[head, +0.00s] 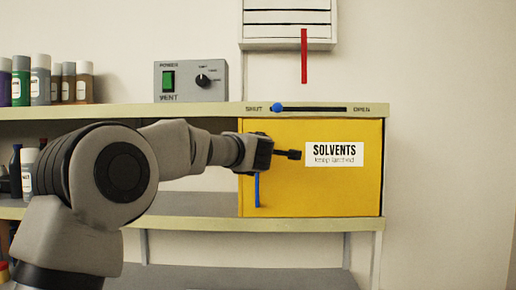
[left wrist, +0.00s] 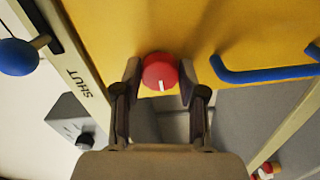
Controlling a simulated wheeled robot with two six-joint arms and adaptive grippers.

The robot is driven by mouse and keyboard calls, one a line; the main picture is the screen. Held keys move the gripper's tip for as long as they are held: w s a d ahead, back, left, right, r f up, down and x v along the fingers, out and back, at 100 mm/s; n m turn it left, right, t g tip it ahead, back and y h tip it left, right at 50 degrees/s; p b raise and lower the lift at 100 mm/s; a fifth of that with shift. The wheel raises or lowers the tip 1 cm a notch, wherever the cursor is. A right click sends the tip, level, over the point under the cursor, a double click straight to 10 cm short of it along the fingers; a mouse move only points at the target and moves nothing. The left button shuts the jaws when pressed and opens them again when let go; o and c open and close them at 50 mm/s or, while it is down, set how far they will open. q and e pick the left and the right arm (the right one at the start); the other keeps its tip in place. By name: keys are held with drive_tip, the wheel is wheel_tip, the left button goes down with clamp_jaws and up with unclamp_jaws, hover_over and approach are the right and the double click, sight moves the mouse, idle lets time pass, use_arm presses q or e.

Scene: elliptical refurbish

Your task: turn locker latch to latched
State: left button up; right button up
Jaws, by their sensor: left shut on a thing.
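The yellow locker (head: 320,195) with a "SOLVENTS, keep latched" label is closed under the shelf in the head view. Its latch is a red round knob (left wrist: 159,72) with a white mark, on the yellow door in the left wrist view. The white mark points towards the bottom of that picture. My left gripper (left wrist: 160,82) is shut on the knob, one finger on each side. In the head view my left gripper (head: 262,153) is at the door's upper left and hides the knob. My right gripper is not in view.
A blue door handle (head: 257,190) hangs just below my gripper; it also shows in the left wrist view (left wrist: 262,74). A blue slider ball (head: 277,107) sits at the SHUT end of the shelf edge. A grey vent box (head: 190,81) and several bottles stand on the shelf.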

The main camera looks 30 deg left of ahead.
use_arm(q)
drive_tip(key=shift+r, duration=0.15)
drive_tip(key=o, duration=1)
drive_tip(key=shift+o, duration=0.7)
drive_tip(key=shift+w, duration=0.1)
